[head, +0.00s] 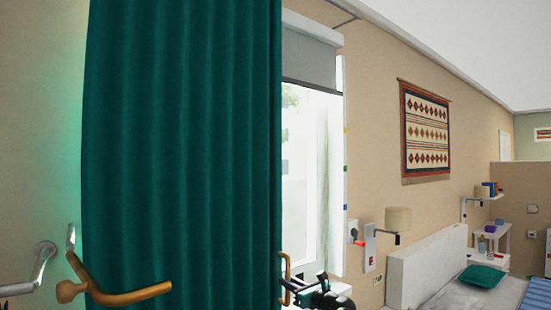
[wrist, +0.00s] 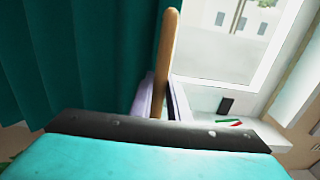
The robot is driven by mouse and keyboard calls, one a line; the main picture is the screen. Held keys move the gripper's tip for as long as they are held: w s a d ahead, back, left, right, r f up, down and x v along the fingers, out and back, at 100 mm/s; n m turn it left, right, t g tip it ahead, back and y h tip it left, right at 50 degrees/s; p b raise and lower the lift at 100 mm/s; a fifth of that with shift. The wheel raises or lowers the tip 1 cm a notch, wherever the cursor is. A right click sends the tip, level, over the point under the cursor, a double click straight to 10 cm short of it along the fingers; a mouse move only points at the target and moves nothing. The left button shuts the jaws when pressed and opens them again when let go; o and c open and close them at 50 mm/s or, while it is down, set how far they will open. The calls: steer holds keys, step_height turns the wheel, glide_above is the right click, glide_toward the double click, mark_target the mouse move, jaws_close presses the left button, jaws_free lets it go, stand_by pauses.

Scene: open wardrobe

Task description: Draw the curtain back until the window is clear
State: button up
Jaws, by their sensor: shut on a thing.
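The dark green curtain (head: 180,150) hangs in folds and fills the left middle of the head view. It also shows at the left of the wrist view (wrist: 75,60). The window (head: 310,160) is bright and uncovered to the right of the curtain's edge; whatever lies behind the cloth is hidden. A wooden handle (head: 286,272) stands at the curtain's right edge, low down. In the wrist view this upright wooden piece (wrist: 167,55) sits between the pale fingers of my gripper (wrist: 160,100), which is shut on it. My dark gripper shows partly in the head view.
A grey blind (head: 308,62) covers the window's top. A brass-coloured lever handle (head: 125,294) and a silver one (head: 32,284) stick out at lower left.

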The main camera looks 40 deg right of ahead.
steer(key=a+p, duration=0.2)
steer(key=a, duration=0.6)
steer(key=shift+w, duration=0.3)
stand_by(0.3)
stand_by(0.4)
steer(key=a+p, duration=0.1)
steer(key=a, duration=0.7)
steer(key=shift+w+p, duration=0.3)
steer(key=shift+p, duration=0.05)
stand_by(0.4)
stand_by(0.4)
steer(key=a, duration=0.5)
steer(key=shift+w+a+f, duration=0.1)
steer(key=shift+w+a, duration=0.1)
steer(key=shift+a, duration=0.1)
steer(key=shift+w+a+b, duration=0.1)
steer(key=shift+a+b, duration=1)
steer(key=shift+b, duration=2.4)
